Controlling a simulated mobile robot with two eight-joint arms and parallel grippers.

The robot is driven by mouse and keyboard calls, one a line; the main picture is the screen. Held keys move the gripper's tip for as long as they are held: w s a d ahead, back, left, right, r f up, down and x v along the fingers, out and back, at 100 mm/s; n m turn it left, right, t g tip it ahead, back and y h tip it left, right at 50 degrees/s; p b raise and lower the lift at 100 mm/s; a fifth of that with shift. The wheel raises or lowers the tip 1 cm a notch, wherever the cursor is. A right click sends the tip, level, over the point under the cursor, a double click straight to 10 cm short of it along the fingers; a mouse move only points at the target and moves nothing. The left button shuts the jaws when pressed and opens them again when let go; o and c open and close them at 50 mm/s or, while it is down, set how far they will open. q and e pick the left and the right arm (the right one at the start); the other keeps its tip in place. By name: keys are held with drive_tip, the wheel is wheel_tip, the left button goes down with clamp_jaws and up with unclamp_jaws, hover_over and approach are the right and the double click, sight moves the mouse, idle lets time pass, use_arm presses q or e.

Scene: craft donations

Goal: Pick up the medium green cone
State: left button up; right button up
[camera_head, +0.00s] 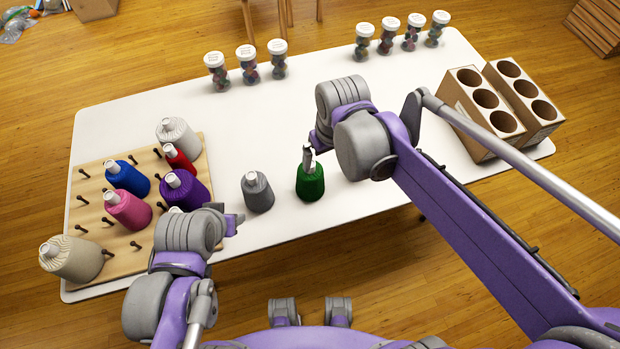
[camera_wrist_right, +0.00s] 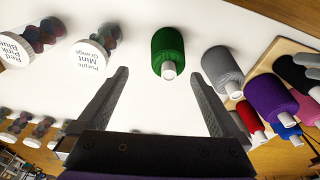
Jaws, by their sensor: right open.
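The green cone (camera_head: 310,184) stands upright on the white table, right of a grey cone (camera_head: 258,192). My right gripper (camera_head: 309,158) is at the top of the green cone in the head view and hides part of its tip. In the right wrist view the green cone (camera_wrist_right: 168,50) lies beyond the open fingers of my right gripper (camera_wrist_right: 162,82), with nothing between the fingertips. The grey cone (camera_wrist_right: 221,70) is past the finger on the right there. My left gripper (camera_head: 233,222) is at the table's front edge, near the pegboard; its jaws are too small to judge.
A wooden pegboard (camera_head: 94,190) at the left holds several cones, including a purple cone (camera_head: 184,191). Lidded jars (camera_head: 246,66) stand along the back. Cardboard holders (camera_head: 485,105) with round holes stand at the right. The table's middle (camera_head: 200,115) is clear.

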drive_tip(key=w+a, duration=0.1)
drive_tip(key=a, duration=0.2)
hover_over(310, 177)
drive_tip(key=w, duration=0.1)
drive_tip(key=shift+n, duration=0.3)
drive_tip(key=f, duration=0.5)
drive_tip(key=shift+w+d+f, duration=0.1)
drive_tip(key=shift+d+f, duration=0.1)
drive_tip(key=shift+f, duration=0.2)
drive_tip(key=shift+w+a+f+b, duration=0.1)
drive_tip(key=shift+w+f, duration=0.1)
drive_tip(key=shift+f, duration=0.7)
drive_tip(key=shift+w+a+f+b, duration=0.1)
drive_tip(key=shift+w+f, duration=0.15)
drive_tip(key=shift+f, duration=0.6)
drive_tip(key=shift+w+a+f+b, duration=0.1)
drive_tip(key=shift+w+f, duration=0.1)
drive_tip(key=shift+f, duration=0.7)
drive_tip(key=shift+c, duration=0.3)
clamp_jaws()
